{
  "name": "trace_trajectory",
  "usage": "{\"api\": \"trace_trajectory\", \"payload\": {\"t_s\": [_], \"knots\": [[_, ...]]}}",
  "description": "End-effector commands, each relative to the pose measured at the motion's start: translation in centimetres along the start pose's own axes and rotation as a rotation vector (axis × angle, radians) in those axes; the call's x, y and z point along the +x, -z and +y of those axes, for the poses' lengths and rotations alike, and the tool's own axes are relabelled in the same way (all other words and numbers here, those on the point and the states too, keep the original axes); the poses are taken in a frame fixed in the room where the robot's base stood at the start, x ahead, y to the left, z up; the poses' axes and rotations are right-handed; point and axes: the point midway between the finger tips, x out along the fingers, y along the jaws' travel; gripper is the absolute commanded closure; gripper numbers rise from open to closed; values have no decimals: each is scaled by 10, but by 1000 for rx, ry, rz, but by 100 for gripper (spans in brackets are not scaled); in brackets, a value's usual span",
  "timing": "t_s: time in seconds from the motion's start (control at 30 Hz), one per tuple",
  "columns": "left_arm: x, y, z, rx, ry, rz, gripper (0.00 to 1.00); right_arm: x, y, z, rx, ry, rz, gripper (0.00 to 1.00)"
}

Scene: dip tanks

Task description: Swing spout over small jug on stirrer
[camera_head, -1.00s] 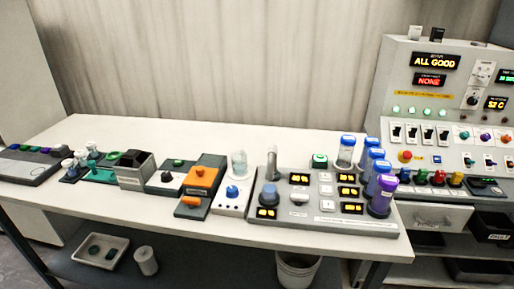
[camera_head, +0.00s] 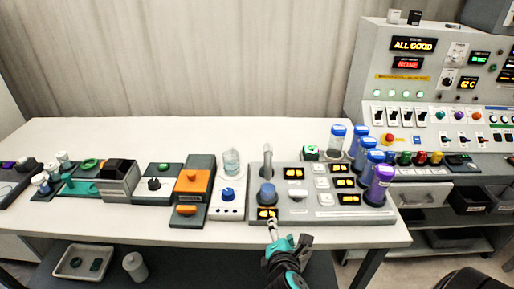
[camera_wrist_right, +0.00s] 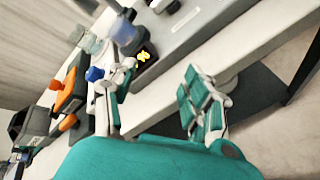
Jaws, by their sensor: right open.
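The grey metal spout (camera_head: 267,161) stands upright at the left end of the grey dispensing panel (camera_head: 320,215), behind a blue-grey round knob (camera_head: 267,194). The small clear jug (camera_head: 231,163) sits on the white stirrer (camera_head: 229,211), just left of the spout, and appears apart from it. The stirrer has a blue knob (camera_head: 228,194). My right gripper (camera_head: 288,233) is open and empty at the bench's front edge, in front of the panel. In the right wrist view, its fingers (camera_wrist_right: 160,85) are spread, with the jug (camera_wrist_right: 88,41) beyond them. My left gripper is out of view.
Several blue-capped bottles (camera_head: 337,138) and a purple one (camera_head: 378,186) stand at the panel's right end. An orange-topped device (camera_head: 194,182) is left of the stirrer. The bench (camera_head: 130,229) is clear along its front left. A control console (camera_head: 400,90) stands right.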

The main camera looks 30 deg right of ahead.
Motion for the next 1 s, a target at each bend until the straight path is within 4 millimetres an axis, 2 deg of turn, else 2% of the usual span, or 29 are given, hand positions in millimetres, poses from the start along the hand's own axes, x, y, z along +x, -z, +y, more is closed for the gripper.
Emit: {"api": "trace_trajectory", "payload": {"t_s": [0.03, 0.2, 0.33, 0.47, 0.57, 0.67, 1.0], "knots": [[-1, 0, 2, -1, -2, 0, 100, 0, -8, 18, -107, -54, -42, 50], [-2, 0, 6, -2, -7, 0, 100, -8, -34, 73, -512, -194, -226, 50], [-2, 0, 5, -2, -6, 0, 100, -16, -44, 98, -713, -240, -334, 50], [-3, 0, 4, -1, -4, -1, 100, -16, -48, 108, -784, -250, -375, 50], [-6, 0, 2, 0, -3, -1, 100, -8, -51, 112, -790, -251, -378, 50], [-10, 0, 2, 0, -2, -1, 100, 7, -56, 119, -787, -250, -378, 50], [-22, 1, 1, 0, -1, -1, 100, 75, -73, 145, -785, -248, -375, 50]]}}
